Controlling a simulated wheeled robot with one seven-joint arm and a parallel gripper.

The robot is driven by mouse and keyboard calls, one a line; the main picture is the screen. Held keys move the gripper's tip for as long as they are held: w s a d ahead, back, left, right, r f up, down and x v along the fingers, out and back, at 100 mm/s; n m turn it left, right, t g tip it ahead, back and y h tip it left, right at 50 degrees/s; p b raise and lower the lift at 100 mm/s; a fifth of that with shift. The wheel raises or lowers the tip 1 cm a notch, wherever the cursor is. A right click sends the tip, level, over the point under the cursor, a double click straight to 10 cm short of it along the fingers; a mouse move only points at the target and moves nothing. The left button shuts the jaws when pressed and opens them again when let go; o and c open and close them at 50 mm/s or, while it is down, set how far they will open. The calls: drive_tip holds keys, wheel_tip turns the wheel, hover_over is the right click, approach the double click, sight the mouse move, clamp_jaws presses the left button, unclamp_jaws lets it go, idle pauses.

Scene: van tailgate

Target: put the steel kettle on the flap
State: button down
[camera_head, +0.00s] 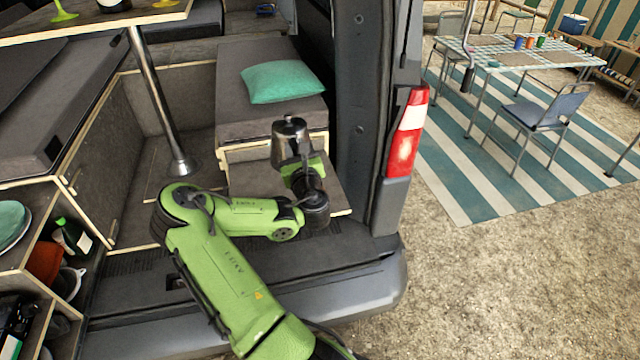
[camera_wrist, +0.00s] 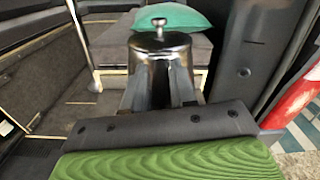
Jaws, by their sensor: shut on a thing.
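The steel kettle (camera_head: 290,142) is shiny, with a lid and knob, and is held upright in my gripper (camera_head: 297,166) inside the back of the van. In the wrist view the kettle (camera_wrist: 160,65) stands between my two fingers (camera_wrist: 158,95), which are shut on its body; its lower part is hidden. A low grey panel with a pale wooden edge, which looks like the flap (camera_head: 336,195), lies below and behind my gripper. My arm covers part of it. I cannot tell the gap between kettle and panel.
A grey bench with a teal cushion (camera_head: 283,81) lies behind the kettle. The van's door pillar (camera_head: 365,120) stands close on the right. A metal table leg (camera_head: 157,100) rises to the left. Shelves with bottles and dishes (camera_head: 72,238) are at the lower left.

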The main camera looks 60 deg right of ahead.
wheel_tip(320, 180, down, 10)
drive_tip(key=b, duration=0.7)
drive_tip(key=shift+a+b, duration=0.15)
drive_tip(key=shift+b, duration=0.15)
drive_tip(key=c, duration=0.9)
unclamp_jaws()
drive_tip(key=shift+r, duration=0.1)
